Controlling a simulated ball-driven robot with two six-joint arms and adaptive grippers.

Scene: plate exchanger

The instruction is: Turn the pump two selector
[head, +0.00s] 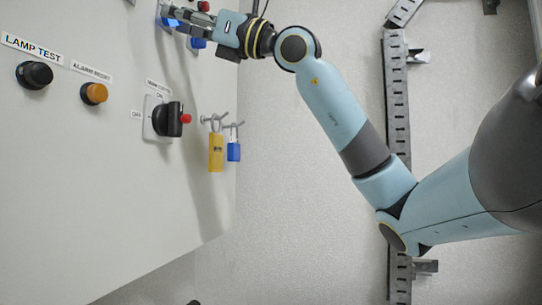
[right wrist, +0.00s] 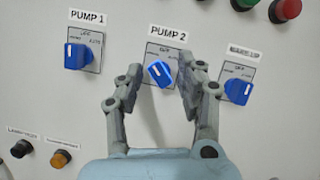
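The pump two selector (right wrist: 159,73) is a blue knob on a grey plate under the PUMP 2 label in the right wrist view. It sits tilted diagonally, unlike the upright pump 1 knob (right wrist: 76,56). My right gripper (right wrist: 158,80) is open, with one finger left of the selector and the other to its right. I see gaps on both sides; I cannot tell the depth between fingertips and knob. In the head view the right gripper (head: 182,17) is at the panel's top edge, partly covering blue knobs. My left gripper is not in view.
A third blue selector (right wrist: 238,91) is close to the right finger. Red (right wrist: 286,9) and green buttons are above. Lower on the panel (head: 90,190) are a black lamp test button (head: 35,75), an orange button (head: 94,93), a black rotary switch (head: 168,119) and hanging padlocks (head: 216,152).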

